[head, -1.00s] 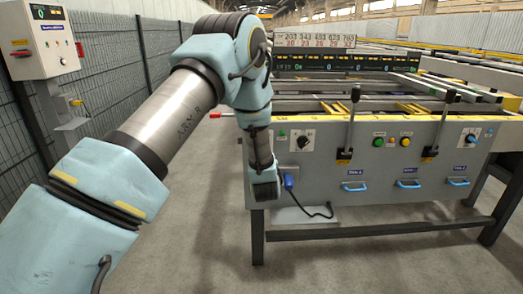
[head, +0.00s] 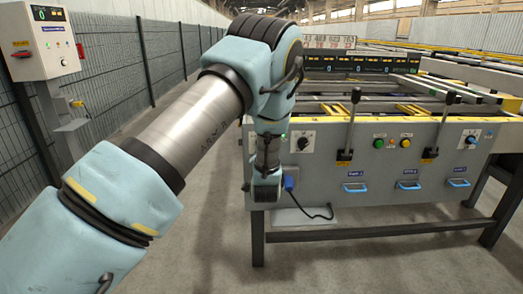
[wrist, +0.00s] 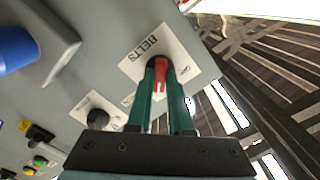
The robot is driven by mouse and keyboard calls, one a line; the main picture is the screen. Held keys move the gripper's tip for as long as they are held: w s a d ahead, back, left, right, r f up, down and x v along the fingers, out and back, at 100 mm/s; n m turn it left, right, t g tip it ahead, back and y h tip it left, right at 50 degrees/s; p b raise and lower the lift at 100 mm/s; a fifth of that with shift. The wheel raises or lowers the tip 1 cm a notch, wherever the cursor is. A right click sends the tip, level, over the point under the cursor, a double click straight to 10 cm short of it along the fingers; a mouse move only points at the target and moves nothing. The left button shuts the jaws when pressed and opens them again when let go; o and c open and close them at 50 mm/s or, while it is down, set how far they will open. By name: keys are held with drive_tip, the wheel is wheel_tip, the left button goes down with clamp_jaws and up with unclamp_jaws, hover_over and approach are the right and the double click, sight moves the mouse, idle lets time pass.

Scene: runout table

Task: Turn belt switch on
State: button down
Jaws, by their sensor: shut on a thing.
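The belt switch (wrist: 160,74) is a red handle on a white plate (wrist: 148,45) marked "BELTS" in the wrist view. My gripper (wrist: 160,68) has its two green fingers closed around the red handle, one on each side. Smaller lettering on the plate is partly covered by the fingers and too small to read. In the head view my own arm hides the belt switch and the fingertips at the left end of the grey table front (head: 335,185).
A black rotary knob (wrist: 97,117) sits close to my fingers. A blue connector (wrist: 14,48) juts out at the upper left of the wrist view. Upright levers (head: 349,125) and blue handles (head: 356,187) line the table front. A wire fence (head: 110,75) runs along the left.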

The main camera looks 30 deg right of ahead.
drive_tip(key=shift+f, duration=0.1)
drive_tip(key=c, duration=0.8)
unclamp_jaws()
drive_tip(key=v, duration=1.1)
drive_tip(key=shift+w, duration=0.15)
